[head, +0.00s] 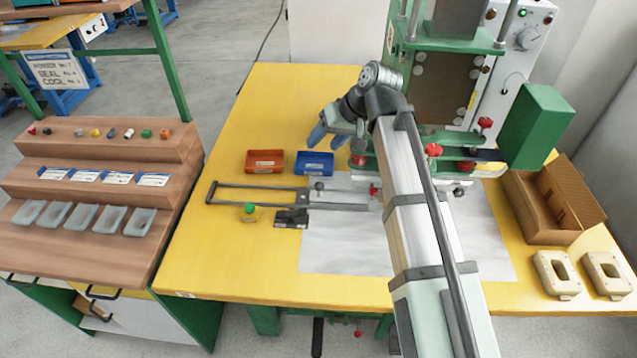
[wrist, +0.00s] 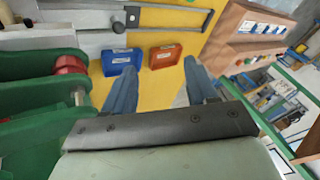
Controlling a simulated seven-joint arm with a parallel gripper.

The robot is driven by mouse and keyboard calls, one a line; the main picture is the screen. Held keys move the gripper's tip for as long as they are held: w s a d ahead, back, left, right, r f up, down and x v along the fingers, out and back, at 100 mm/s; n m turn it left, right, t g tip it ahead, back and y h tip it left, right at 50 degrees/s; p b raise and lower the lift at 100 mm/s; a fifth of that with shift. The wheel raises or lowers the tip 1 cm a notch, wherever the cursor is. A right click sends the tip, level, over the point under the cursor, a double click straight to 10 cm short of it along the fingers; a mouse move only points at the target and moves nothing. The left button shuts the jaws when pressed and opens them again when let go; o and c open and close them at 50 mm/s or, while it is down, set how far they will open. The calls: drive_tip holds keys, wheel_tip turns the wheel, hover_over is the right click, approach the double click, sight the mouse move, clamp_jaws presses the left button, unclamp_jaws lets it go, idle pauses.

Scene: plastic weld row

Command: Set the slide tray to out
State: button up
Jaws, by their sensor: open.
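A grey rail frame (head: 258,186) runs left from under the green press (head: 440,145); I take it for the slide tray's track. A dark round knob (head: 319,186) stands beside a pale plate at the frame's right end, near the press. In the wrist view the frame (wrist: 180,8) and the knob (wrist: 118,27) are at the top. How far the tray is out is unclear, since my arm hides part of the press front. My gripper (head: 336,138) is open and empty, above the table behind the bins and left of the press. Its two fingers (wrist: 160,68) point toward the bins.
A red bin (head: 265,161) and a blue bin (head: 314,163) stand behind the rail. A cardboard box (head: 555,200) and two beige housings stand right. The table's front left is clear.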

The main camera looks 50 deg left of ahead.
sight(319, 184)
drive_tip(key=a+f+n+t+h, duration=0.2)
drive_tip(key=a+f+t+h, duration=0.3)
drive_tip(key=a+f+h, duration=0.15)
drive_tip(key=shift+y, duration=0.25)
drive_tip(key=x, duration=1.4)
drive_tip(key=shift+s+d+f, duration=0.15)
drive_tip(key=shift+s+d, duration=0.1)
drive_tip(key=shift+s, duration=0.05)
drive_tip(key=shift+c, duration=0.3)
clamp_jaws()
